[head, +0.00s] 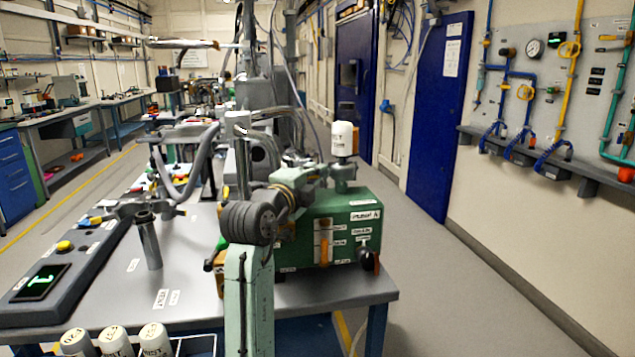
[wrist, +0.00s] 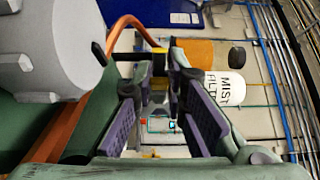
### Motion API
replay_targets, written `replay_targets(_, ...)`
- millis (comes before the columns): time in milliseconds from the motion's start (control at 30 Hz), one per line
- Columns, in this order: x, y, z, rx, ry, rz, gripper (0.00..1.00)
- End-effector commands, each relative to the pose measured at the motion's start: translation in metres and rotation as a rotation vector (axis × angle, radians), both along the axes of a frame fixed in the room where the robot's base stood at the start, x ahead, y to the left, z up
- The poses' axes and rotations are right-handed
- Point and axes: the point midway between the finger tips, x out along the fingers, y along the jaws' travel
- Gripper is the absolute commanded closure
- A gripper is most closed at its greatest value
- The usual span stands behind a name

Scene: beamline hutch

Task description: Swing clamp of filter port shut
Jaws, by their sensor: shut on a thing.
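My gripper (wrist: 160,78) shows in the wrist view with its two purple-padded fingers angled inward. The fingertips are at a small black bar with a yellow band (wrist: 157,54), which looks like the clamp's lever. The white mist filter (wrist: 225,88) is to the right of the fingers, beside an orange part (wrist: 194,52). In the head view the filter (head: 343,138) stands upright on top of the green pump unit (head: 345,215). My arm crosses in front of the unit's left part, so the clamp's angle and the fingertips cannot be made out there.
A large grey cylinder (wrist: 45,50) and an orange-brown curved pipe (wrist: 68,120) are close on the wrist view's left. The unit stands on a grey bench (head: 195,275). A metal post (head: 149,240) and a control strip (head: 60,265) are at left. The floor right of the bench is clear.

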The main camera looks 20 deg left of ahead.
Motion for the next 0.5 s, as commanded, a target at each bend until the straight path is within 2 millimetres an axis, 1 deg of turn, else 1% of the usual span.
replay_targets(33, 0.0017, 0.0025, -0.0027, 0.000, 0.004, -0.013, 1.00)
replay_targets(200, 0.0043, 0.0041, -0.0017, 0.000, 0.004, -0.046, 1.00)
replay_targets(500, 0.0053, 0.0040, -0.0012, 0.001, 0.004, -0.055, 1.00)
